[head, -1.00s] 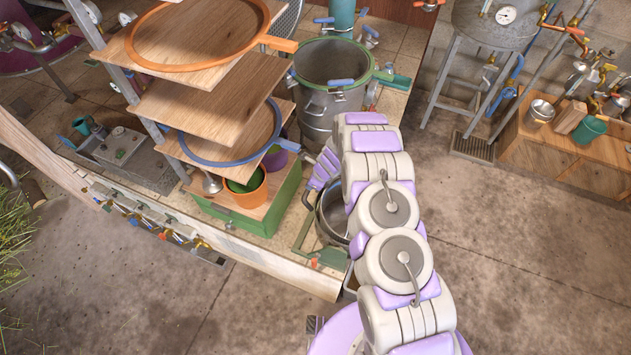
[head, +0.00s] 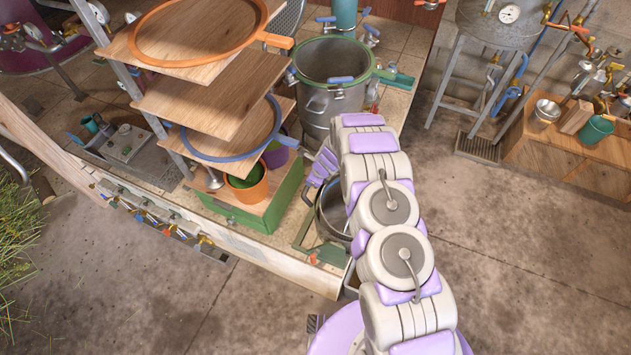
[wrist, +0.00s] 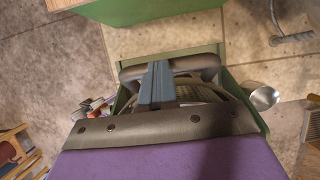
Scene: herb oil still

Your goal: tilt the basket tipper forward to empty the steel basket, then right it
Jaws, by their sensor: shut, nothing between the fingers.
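The steel basket (head: 332,222) stands at the counter's near right end, partly hidden by my arm in the head view. The basket tipper, a green frame (head: 303,232), is around or beside it. In the wrist view the green tipper frame (wrist: 243,78) shows on both sides of the basket's dark rim and handle (wrist: 208,62). My gripper (wrist: 157,70) is shut and empty, its blue-grey fingers overlapping the basket in that view. I cannot tell whether they touch it. The basket's inside is mostly hidden. In the head view my lilac wrist part (head: 322,168) is just above the basket.
A wooden shelf rack (head: 205,100) with sieve hoops and a green box (head: 262,212) stand left of the basket. A large steel pot (head: 333,95) stands behind it. The floor (head: 490,250) to the right is clear up to a wooden bench (head: 560,170).

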